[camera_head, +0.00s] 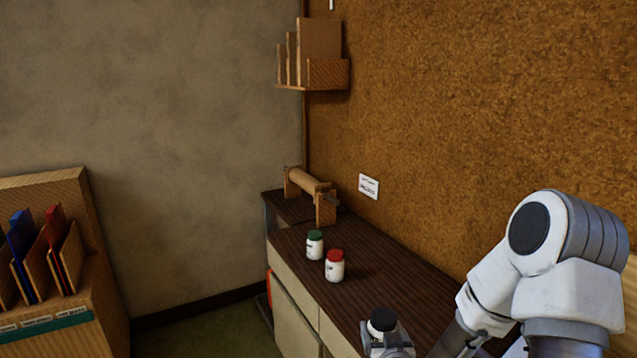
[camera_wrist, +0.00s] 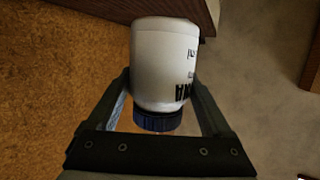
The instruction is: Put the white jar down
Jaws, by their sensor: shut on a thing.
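A white jar with a dark lid and black lettering (camera_wrist: 165,60) fills the middle of the wrist view, its lid toward the bottom of the picture. My gripper (camera_wrist: 163,88) is shut on it, one finger on each side of its body. In the head view my gripper (camera_head: 389,346) is at the bottom edge, with the jar's dark lid (camera_head: 383,318) showing above it. The dark wooden counter top (camera_head: 365,287) lies behind it. Whether the jar's base touches the counter cannot be told.
A white jar with a green lid (camera_head: 315,246) and one with a red lid (camera_head: 335,267) stand upright on the counter. A wooden roller stand (camera_head: 312,186) is at its far end. The counter right of the red-lidded jar is bare. A folder rack (camera_head: 84,245) stands left.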

